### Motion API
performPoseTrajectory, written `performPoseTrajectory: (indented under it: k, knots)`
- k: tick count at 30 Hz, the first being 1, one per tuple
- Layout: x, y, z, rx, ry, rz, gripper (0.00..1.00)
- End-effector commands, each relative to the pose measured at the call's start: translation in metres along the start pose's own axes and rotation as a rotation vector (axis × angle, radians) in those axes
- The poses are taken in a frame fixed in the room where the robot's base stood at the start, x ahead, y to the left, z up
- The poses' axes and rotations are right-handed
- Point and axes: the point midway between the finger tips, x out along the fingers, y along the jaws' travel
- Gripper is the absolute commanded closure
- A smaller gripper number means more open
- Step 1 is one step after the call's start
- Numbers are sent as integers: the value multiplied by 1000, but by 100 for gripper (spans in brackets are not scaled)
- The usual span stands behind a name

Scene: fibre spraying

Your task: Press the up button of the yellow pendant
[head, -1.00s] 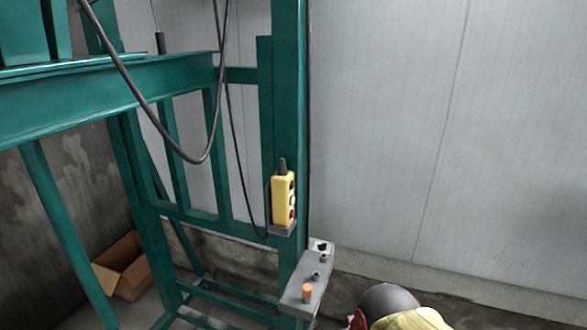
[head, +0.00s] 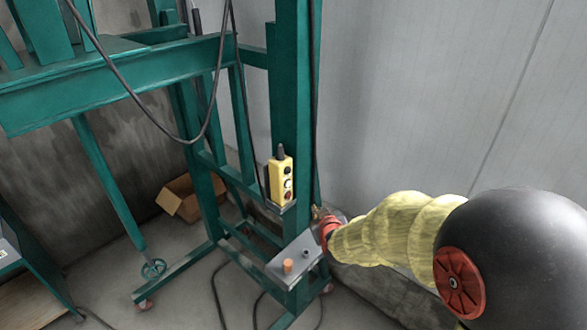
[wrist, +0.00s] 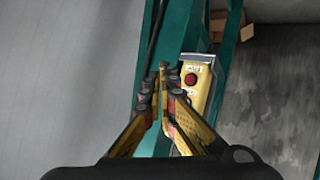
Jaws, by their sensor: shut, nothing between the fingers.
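The yellow pendant (head: 281,182) stands upright on a small bracket on the green post in the head view. Its face shows a dark button at the top, a pale one in the middle and a red one at the bottom. My gripper (head: 316,211) is right of the pendant and a little lower, apart from it in this view. In the wrist view the pendant (wrist: 209,77) appears with its red button and a label, right of my fingertips (wrist: 165,75). The fingers are shut and empty and hide part of its face. I cannot make out the up button there.
A grey box (head: 292,262) with an orange knob is mounted on the post below the pendant. A black cable (head: 188,142) loops from above at the left. A cardboard box (head: 186,196) lies on the floor behind the green frame (head: 110,85). The pale wall (head: 420,90) is behind.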

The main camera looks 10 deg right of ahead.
Motion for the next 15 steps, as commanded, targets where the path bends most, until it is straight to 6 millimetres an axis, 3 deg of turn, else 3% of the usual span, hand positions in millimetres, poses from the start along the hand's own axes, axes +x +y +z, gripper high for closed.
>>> performPoseTrajectory:
  k: [3,6,15]
  knots:
    - [-1,16,-32,-42,104,60,100]
    - [-4,25,-47,-74,160,97,100]
    - [-6,30,-57,-116,192,121,100]
